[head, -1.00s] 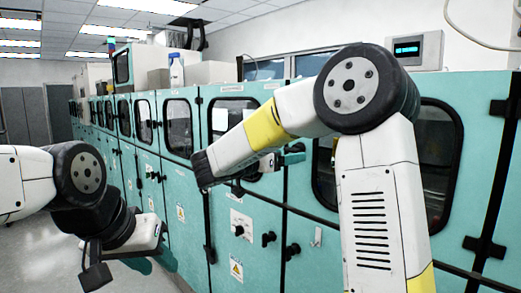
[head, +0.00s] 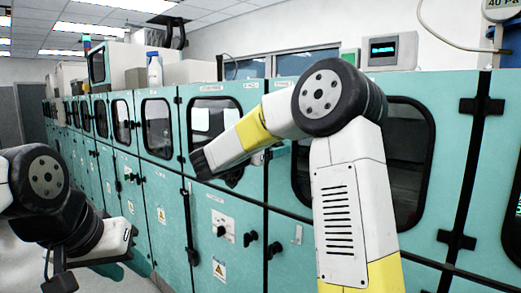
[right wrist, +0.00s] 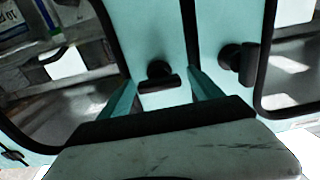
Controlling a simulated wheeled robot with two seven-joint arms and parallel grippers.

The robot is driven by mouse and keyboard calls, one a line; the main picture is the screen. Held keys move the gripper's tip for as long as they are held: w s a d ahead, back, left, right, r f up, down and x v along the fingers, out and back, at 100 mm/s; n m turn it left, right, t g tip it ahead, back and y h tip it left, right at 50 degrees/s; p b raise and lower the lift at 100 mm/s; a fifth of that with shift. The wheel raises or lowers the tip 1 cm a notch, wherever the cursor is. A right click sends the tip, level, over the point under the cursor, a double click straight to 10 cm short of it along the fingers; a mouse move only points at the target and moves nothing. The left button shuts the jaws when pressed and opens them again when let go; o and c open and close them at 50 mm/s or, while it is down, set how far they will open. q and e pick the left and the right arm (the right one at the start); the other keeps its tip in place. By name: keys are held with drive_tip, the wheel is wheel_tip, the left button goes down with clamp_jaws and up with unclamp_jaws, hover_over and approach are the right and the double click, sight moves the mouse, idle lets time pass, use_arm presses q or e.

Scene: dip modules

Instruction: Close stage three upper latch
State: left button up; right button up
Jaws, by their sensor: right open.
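My right gripper (right wrist: 163,95) is open in the right wrist view, its two teal fingers pointing at the cabinet front. A black latch handle (right wrist: 160,82) lies crosswise ahead, in the gap between the fingers. A second black latch (right wrist: 243,62) stands upright to the right, outside the fingers, across a dark seam. I cannot tell which is the stage three upper latch, or whether the fingers touch the handle. In the head view my right arm hides most of that spot. My left gripper (head: 100,262) is low at the left, and its jaw opening is unclear.
A row of teal cabinets (head: 228,220) with dark windows (head: 157,127) runs away to the left. Lower black knobs (head: 250,238) stick out below my right arm. A white bottle (head: 155,70) stands on top. Open floor shows at the lower left.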

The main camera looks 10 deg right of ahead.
drive_tip(key=c, duration=1.4)
drive_tip(key=n, duration=0.4)
drive_tip(key=shift+a+n, duration=0.1)
drive_tip(key=shift+n, duration=0.2)
drive_tip(key=n, duration=0.4)
drive_tip(key=shift+w+f+n, duration=0.1)
drive_tip(key=shift+n, duration=0.2)
drive_tip(key=n, duration=0.4)
drive_tip(key=shift+a+n, duration=0.1)
drive_tip(key=shift+n, duration=0.2)
drive_tip(key=shift+f+n, duration=0.15)
drive_tip(key=shift+n, duration=1.95)
drive_tip(key=o, duration=1.4)
